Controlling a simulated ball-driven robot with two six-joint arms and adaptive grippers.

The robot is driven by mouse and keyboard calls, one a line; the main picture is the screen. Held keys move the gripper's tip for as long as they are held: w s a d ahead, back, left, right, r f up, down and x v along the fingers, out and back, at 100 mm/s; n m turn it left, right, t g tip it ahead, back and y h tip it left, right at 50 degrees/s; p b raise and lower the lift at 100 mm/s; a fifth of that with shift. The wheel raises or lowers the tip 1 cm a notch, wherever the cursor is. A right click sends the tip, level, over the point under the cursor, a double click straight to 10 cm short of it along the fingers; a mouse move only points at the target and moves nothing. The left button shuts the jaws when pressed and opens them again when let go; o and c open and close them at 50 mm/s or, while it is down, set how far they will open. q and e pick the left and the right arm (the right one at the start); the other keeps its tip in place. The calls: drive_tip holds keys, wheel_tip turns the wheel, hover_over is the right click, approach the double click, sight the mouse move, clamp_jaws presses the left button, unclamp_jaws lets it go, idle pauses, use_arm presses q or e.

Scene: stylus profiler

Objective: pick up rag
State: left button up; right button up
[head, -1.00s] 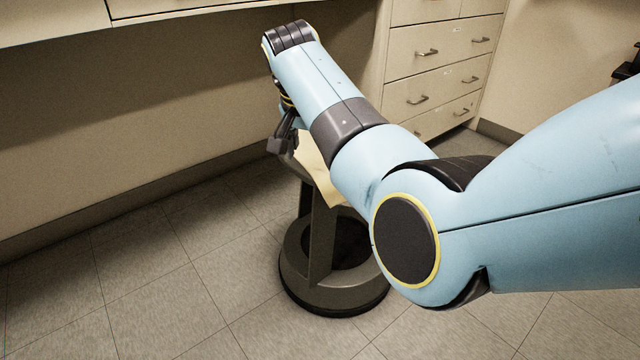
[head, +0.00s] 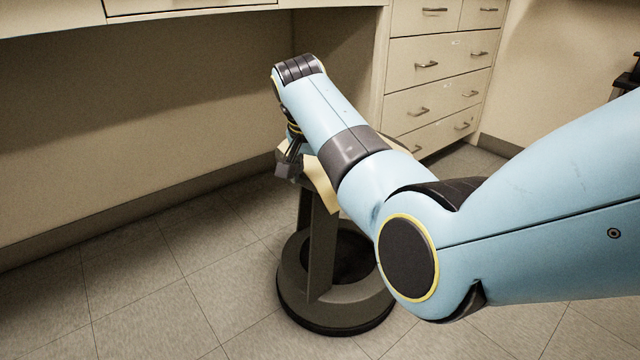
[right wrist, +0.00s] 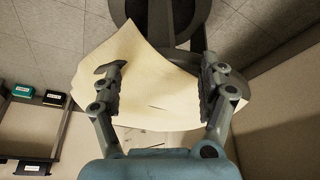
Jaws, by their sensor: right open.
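The rag (head: 320,186) is a flat cream sheet lying on the seat of a dark stool. In the head view only a strip of it shows; my right arm hides the rest. It shows larger in the right wrist view (right wrist: 152,85), with layered, slightly curled edges. My right gripper (head: 287,167) is at the left side of the seat in the head view. In the right wrist view the right gripper (right wrist: 160,65) is open, with one finger on each side over the rag. Whether the fingertips touch it I cannot tell. My left gripper is not in view.
The stool has a round, heavy base (head: 335,318) on the tiled floor. A drawer cabinet (head: 437,75) stands behind, and a counter edge (head: 190,12) runs overhead at the back. The floor at the left is clear. Small boxes (right wrist: 22,90) show at the left in the right wrist view.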

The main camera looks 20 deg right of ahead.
drive_tip(key=shift+f, duration=0.15)
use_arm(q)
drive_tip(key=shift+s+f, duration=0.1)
use_arm(e)
drive_tip(key=shift+s+f, duration=0.1)
clamp_jaws()
idle(0.9)
drive_tip(key=shift+d+r, duration=0.1)
drive_tip(key=shift+r, duration=0.15)
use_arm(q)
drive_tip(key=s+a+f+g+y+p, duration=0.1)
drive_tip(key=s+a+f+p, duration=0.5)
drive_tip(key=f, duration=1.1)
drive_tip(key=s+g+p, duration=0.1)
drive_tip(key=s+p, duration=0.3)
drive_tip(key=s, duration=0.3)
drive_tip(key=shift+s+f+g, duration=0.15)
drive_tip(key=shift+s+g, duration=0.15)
use_arm(e)
wheel_tip(320, 180, up, 12)
drive_tip(key=shift+f, duration=0.15)
